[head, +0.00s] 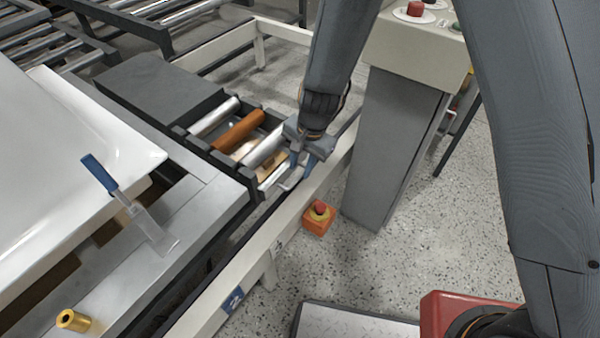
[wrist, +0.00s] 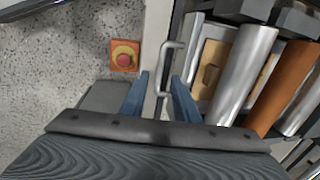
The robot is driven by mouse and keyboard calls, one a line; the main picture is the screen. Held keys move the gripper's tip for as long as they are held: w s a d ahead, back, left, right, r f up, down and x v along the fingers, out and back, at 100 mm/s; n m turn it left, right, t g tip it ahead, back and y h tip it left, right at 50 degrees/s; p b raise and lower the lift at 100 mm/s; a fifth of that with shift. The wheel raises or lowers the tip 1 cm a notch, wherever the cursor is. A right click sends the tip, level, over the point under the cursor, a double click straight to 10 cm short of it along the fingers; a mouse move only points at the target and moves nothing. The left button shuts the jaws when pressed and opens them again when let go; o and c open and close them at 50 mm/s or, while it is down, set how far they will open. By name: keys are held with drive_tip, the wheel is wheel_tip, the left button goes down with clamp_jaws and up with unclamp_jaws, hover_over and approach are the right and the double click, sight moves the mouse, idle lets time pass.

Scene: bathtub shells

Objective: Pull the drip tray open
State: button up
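The drip tray's pale bar handle (wrist: 165,62) stands out at the side of the roller section, and it also shows in the head view (head: 289,184). The tray itself lies low among the rollers and is mostly hidden; a tan surface (wrist: 208,68) beside the handle may be part of it. My gripper (wrist: 161,88) is open, with one blue finger on each side of the handle's near end. I cannot tell whether either finger touches it. In the head view my gripper (head: 302,170) is at the outer edge of the rollers.
Grey and orange rollers (head: 238,131) lie beside the handle. A red emergency button on an orange box (head: 319,217) is below the pale frame rail. A grey pedestal (head: 390,145) stands to the right. A white tub shell (head: 70,150), a blue-handled scraper (head: 125,200) and a brass cylinder (head: 73,320) are left.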

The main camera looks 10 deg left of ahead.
sight(298, 176)
drive_tip(key=shift+w+a+f+b, duration=0.1)
drive_tip(key=shift+a+f+b, duration=0.05)
drive_tip(key=shift+f, duration=0.7)
drive_tip(key=shift+w+a+f+b, duration=0.1)
drive_tip(key=shift+f+b, duration=0.05)
drive_tip(key=shift+f, duration=0.7)
clamp_jaws()
